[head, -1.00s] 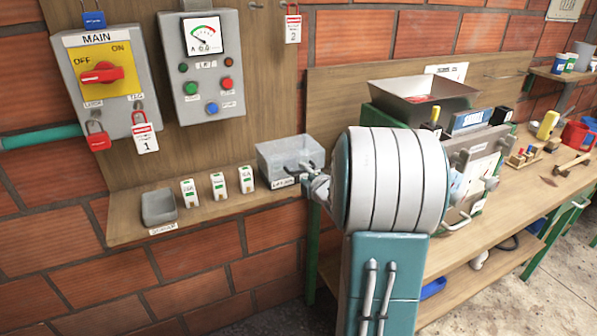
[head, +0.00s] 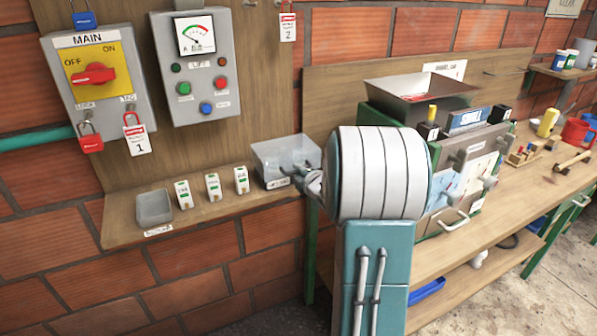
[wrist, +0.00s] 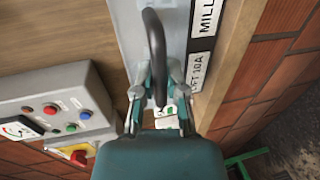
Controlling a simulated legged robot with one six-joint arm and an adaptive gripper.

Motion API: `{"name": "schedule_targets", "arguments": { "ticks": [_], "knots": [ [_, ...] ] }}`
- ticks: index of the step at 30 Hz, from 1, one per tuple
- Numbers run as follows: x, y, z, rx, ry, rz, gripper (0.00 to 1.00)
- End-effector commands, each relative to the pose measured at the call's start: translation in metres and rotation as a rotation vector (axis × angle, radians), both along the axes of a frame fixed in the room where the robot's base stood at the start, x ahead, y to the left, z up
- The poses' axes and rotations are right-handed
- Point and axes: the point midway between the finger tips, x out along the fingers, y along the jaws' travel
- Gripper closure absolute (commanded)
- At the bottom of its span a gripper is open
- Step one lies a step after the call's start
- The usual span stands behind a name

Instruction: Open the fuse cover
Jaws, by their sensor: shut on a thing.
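The fuse cover (head: 276,150) is a clear, boxy lid on the grey fuse box at the right end of the wall shelf. It looks closed, though my arm hides its right side. My gripper (head: 306,180) is at the front of the cover. In the wrist view my gripper (wrist: 157,82) has its two fingers on either side of a dark curved handle (wrist: 157,45) and is shut on it. Labels reading "MILL" and "LIFT 10A" (wrist: 200,72) show beside the handle.
Three white fuses (head: 213,187) and a grey tray (head: 154,207) stand on the shelf (head: 125,230) left of the box. A main switch box (head: 95,80) and a meter panel (head: 196,75) hang above. A cluttered workbench (head: 450,262) is at right.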

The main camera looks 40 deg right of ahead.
Motion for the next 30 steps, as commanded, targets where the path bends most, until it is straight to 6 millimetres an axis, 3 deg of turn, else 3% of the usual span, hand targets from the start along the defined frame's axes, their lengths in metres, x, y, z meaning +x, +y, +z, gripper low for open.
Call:
{"name": "schedule_targets", "arguments": {
  "ticks": [17,30],
  "knots": [
    [-0.004,-0.002,0.010,-0.001,0.001,-0.017,1.00],
    [-0.001,-0.002,0.064,-0.006,-0.003,-0.013,1.00]
  ]
}}
